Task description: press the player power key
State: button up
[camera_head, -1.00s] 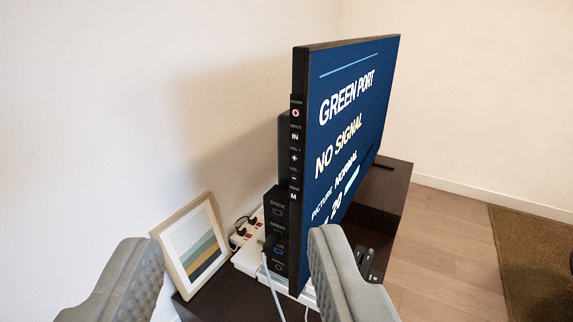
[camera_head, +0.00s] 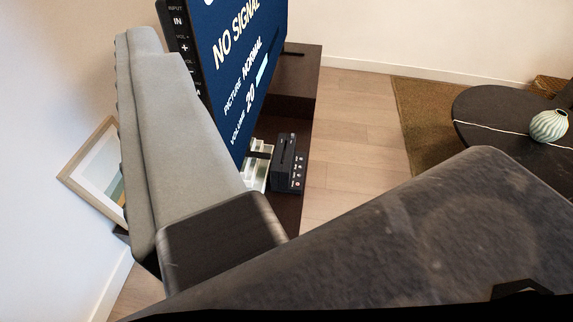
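A small black player-like box (camera_head: 290,163) stands on the dark TV stand (camera_head: 297,80), right of the TV's lower edge. Small pale marks or keys show on its front; I cannot read which is power. My gripper (camera_head: 142,42) shows as a large grey finger on the left, its ridged edge facing left and its tip beside the TV's side keys. Only one finger is clear, so the opening cannot be judged. It is apart from the box in the picture. My dark gripper body or arm fills the lower right.
The TV (camera_head: 238,55) shows "NO SIGNAL", with side keys (camera_head: 178,22) on its left edge. A white item (camera_head: 257,168) lies beside the box. A picture frame (camera_head: 90,172) leans at left. A round dark table (camera_head: 490,118) holds a striped vase (camera_head: 549,126). Wood floor (camera_head: 350,120) is open between.

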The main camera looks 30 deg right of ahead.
grip_shut()
dwell(1.8)
